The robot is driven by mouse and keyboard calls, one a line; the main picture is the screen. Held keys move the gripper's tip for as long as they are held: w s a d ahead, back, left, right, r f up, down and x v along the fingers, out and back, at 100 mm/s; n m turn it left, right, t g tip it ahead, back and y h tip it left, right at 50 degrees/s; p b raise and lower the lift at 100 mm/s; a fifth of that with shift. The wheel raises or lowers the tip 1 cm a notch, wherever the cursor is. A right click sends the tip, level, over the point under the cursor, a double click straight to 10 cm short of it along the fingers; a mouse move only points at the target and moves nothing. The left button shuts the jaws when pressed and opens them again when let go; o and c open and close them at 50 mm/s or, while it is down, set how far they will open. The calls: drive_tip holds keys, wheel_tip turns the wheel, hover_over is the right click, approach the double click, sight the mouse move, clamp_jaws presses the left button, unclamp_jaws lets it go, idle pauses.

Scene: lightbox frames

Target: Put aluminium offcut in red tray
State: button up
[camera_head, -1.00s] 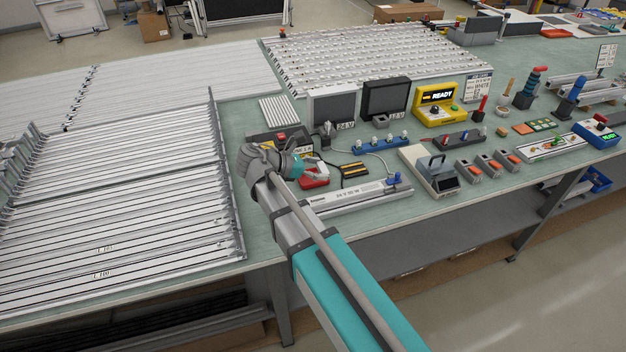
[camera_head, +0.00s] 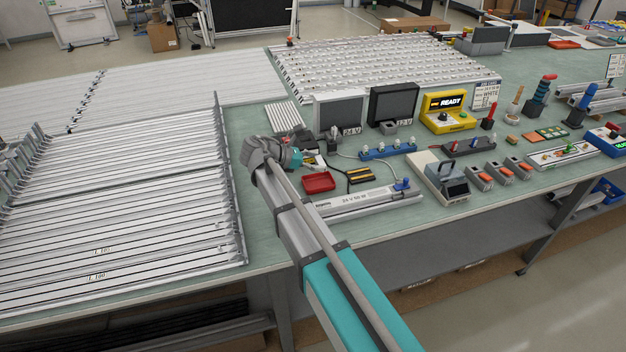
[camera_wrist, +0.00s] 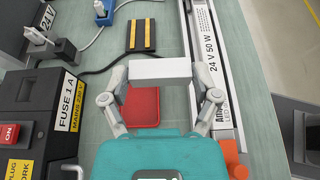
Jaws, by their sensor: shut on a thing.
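The aluminium offcut (camera_wrist: 160,69) is a pale silver-white rectangular block. My gripper (camera_wrist: 160,76) is shut on it, with one finger at each end, in the wrist view. In the head view my gripper (camera_head: 311,160) is partly hidden by my own wrist, and the offcut is hard to make out. The red tray (camera_head: 318,183) lies on the green bench just in front of my gripper. In the wrist view the tray (camera_wrist: 139,108) shows between the fingers, below and behind the offcut. The visible part of the tray is empty.
A 24 V 50 W light bar (camera_head: 370,197) lies right of the tray. A black and yellow striped pad (camera_head: 360,175) lies close by. The dark fuse box (camera_wrist: 38,122) stands left of the tray. Rows of aluminium profiles (camera_head: 150,190) fill the bench's left side.

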drive_tip(key=b, duration=0.4)
hover_over(313, 186)
drive_tip(key=shift+s+f, duration=0.2)
drive_tip(key=shift+f, duration=1)
drive_tip(key=shift+s+f, duration=0.15)
drive_tip(key=shift+f, duration=1.05)
drive_tip(key=shift+w+f+b, duration=0.45)
drive_tip(key=shift+f+b, duration=0.3)
drive_tip(key=shift+b, duration=0.05)
drive_tip(key=shift+f+b, duration=1.2)
drive_tip(key=shift+f, duration=0.05)
drive_tip(key=shift+s+f+b, duration=0.1)
drive_tip(key=shift+f+b, duration=0.5)
drive_tip(key=o, duration=0.8)
drive_tip(key=shift+c, duration=0.2)
drive_tip(key=shift+r, duration=0.15)
